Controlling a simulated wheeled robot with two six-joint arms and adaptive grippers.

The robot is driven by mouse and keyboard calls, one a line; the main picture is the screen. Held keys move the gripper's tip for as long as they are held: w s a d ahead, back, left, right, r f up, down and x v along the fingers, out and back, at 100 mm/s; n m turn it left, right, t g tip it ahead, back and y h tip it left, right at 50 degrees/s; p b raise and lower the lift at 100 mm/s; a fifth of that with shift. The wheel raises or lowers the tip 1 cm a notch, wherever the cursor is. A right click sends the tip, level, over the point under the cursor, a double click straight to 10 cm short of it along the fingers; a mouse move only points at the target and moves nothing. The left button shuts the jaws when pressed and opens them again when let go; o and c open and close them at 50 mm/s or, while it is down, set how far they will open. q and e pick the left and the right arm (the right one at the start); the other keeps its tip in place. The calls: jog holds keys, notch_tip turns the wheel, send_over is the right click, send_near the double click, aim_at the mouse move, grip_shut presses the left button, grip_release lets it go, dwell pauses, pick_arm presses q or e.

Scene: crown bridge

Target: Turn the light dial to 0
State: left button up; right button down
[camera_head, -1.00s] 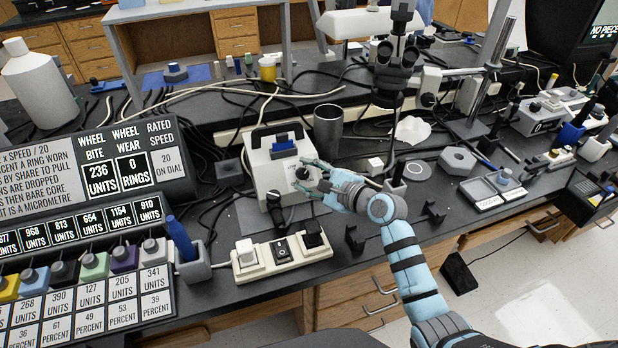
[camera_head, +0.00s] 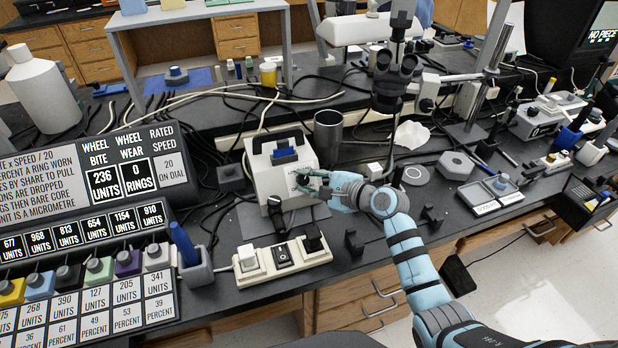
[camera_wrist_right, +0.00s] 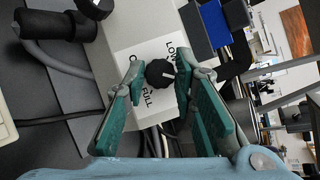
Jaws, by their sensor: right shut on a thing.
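The light dial is a small black knob (camera_wrist_right: 160,73) with a white pointer line, on the front of a white light box (camera_head: 262,172). Printed words around it are only partly readable in the right wrist view. My right gripper (camera_wrist_right: 159,76) is closed around the knob, one green-padded finger on each side. In the head view my right gripper (camera_head: 308,180) reaches the box's front from the right and mostly hides the knob. My left gripper is not in view.
A black gooseneck end (camera_head: 275,207) stands by the box's front. A power strip (camera_head: 283,258) lies in front of it. A metal cup (camera_head: 328,135) is behind the gripper, and black hooked holders (camera_head: 353,243) stand to the right.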

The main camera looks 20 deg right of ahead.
jog(key=n+g+p, duration=0.1)
jog(key=n+p, duration=0.1)
jog(key=n+g+p, duration=0.1)
jog(key=n+p, duration=0.1)
jog(key=shift+w+r+n, duration=0.1)
jog(key=shift+r+n, duration=0.2)
jog(key=shift+r, duration=0.1)
jog(key=n+g+p, duration=0.1)
jog(key=n+p, duration=0.1)
jog(key=n+g+h+p, duration=0.1)
jog(key=n+g+p, duration=0.1)
jog(key=shift+w+r+n, duration=0.1)
jog(key=shift+r+n, duration=0.05)
jog(key=shift+n, duration=0.25)
jog(key=n+g+h+p, duration=0.1)
jog(key=n+h+p, duration=0.1)
jog(key=n+p, duration=0.1)
jog(key=shift+w+a+r+n, duration=0.1)
jog(key=shift+a+n, duration=0.05)
jog(key=shift+n, duration=0.25)
jog(key=n+h+p, duration=0.1)
jog(key=n, duration=0.1)
jog(key=n+g+h+p, duration=0.1)
jog(key=shift+a+n+h, duration=0.15)
jog(key=shift+n+h, duration=0.15)
jog(key=shift+n, duration=0.1)
jog(key=shift+w, duration=0.1)
jog(key=c, duration=1.3)
grip_release()
jog(key=shift+c, duration=0.2)
